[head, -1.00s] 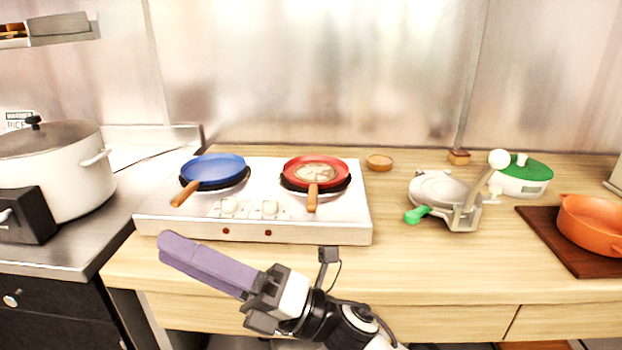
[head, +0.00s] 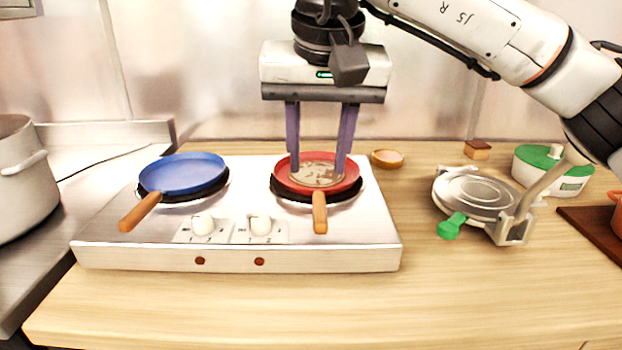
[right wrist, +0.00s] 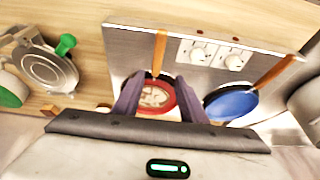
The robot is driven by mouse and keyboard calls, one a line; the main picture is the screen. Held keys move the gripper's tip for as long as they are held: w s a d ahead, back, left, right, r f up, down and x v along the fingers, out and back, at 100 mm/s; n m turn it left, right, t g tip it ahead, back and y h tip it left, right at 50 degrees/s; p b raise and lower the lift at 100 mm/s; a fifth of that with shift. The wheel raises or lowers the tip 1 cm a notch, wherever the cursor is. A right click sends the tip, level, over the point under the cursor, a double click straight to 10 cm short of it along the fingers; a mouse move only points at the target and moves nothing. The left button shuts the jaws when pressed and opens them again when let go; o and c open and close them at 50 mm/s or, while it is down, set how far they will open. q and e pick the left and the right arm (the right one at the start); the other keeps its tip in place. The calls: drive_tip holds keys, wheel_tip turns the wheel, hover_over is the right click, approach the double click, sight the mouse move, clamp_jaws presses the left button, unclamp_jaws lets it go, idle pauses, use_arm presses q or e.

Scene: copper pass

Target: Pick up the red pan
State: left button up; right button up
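The red pan (head: 300,184) sits on the right burner of the white stove, its wooden handle (head: 320,212) pointing toward the front. A pale patterned food piece (head: 315,173) lies in it. My right gripper (head: 318,178) comes down from above with its two purple fingers apart, their tips over the pan on either side of the food. Whether the tips touch the pan, I cannot tell. In the right wrist view the red pan (right wrist: 168,108) shows between the open fingers (right wrist: 160,100). My left gripper is not in view.
A blue pan (head: 183,173) sits on the left burner of the stove (head: 330,257). A waffle iron (head: 480,194) with a green handle stands to the right, and a white pot (head: 22,195) at the left. The counter front (head: 250,310) is clear.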

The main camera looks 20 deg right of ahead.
sight(319, 193)
drive_tip(key=shift+w+d+r, duration=0.2)
drive_tip(key=shift+w+d, duration=0.35)
drive_tip(key=shift+w, duration=0.1)
drive_tip(key=shift+w+d+f, duration=0.15)
drive_tip(key=shift+w+f, duration=0.05)
drive_tip(key=shift+f, duration=0.05)
drive_tip(key=x, duration=0.9)
drive_tip(key=shift+w, duration=0.1)
drive_tip(key=shift+r, duration=0.1)
clamp_jaws()
